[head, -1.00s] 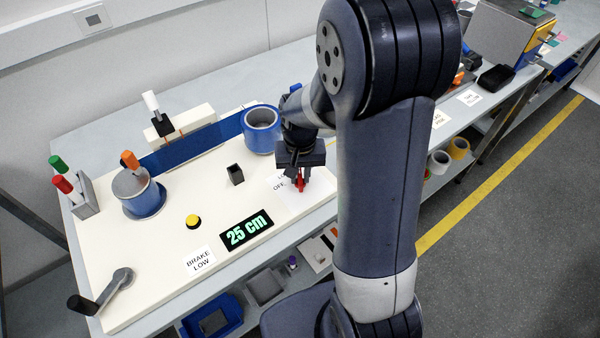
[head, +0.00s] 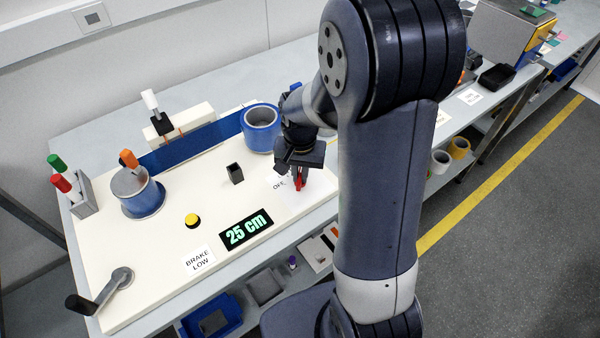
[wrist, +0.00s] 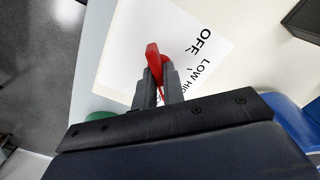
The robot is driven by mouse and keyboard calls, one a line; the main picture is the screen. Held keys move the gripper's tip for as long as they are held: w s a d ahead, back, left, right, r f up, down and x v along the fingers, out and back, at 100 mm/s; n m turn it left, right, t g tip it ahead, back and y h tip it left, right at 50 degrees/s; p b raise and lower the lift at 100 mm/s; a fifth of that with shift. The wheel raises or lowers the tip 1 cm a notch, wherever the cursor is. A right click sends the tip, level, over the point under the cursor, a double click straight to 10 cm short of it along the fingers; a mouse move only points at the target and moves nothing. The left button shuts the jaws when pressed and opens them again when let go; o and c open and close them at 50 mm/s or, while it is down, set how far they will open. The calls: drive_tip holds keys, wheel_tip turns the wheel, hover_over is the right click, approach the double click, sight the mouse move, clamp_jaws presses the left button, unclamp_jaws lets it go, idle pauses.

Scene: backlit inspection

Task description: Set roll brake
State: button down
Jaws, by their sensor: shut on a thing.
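A red brake lever (wrist: 154,58) stands on a white plate (wrist: 135,30) printed OFF, LOW and a partly hidden third word in the wrist view. My gripper (wrist: 160,80) is shut on the lever, one finger on each side of it. In the head view the red lever (head: 298,183) shows under my gripper (head: 299,174), near the board's right end. Which mark the lever points at cannot be told. A card (head: 198,259) reading BRAKE LOW lies at the board's front. The blue web (head: 190,143) runs between a left roll (head: 142,195) and a right roll (head: 261,130).
A display (head: 245,230) reads 25 cm, with a yellow button (head: 192,221) beside it. A small dark post (head: 235,173) stands left of my gripper. A crank (head: 102,290) is at the front left, and a marker holder (head: 82,195) at the left edge.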

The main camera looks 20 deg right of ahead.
sight(300, 174)
drive_tip(key=shift+m, duration=1.5)
drive_tip(key=c, duration=1.5)
unclamp_jaws()
wheel_tip(300, 174, up, 11)
drive_tip(key=shift+b, duration=0.3)
drive_tip(key=shift+f, duration=0.15)
